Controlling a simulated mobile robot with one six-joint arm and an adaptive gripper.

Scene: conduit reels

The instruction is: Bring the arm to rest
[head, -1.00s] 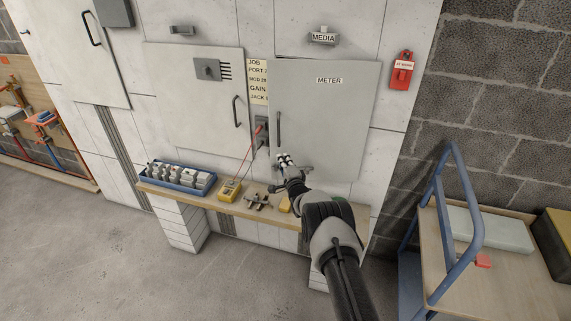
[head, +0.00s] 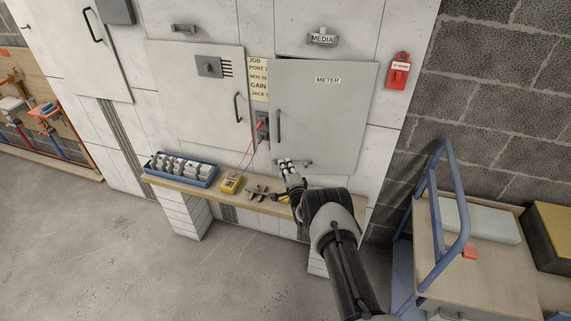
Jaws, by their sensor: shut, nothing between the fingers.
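My gripper (head: 284,162) is shut and empty at the end of my arm, in front of the lower part of the METER door (head: 325,118). Its fingertips overlap the lower left of that door in the picture; I cannot tell whether they touch it. The arm reaches up from the bottom of the head view and hides part of the shelf's right end.
A blue-railed cart (head: 480,280) stands at right. Floor at left (head: 90,260) is clear.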

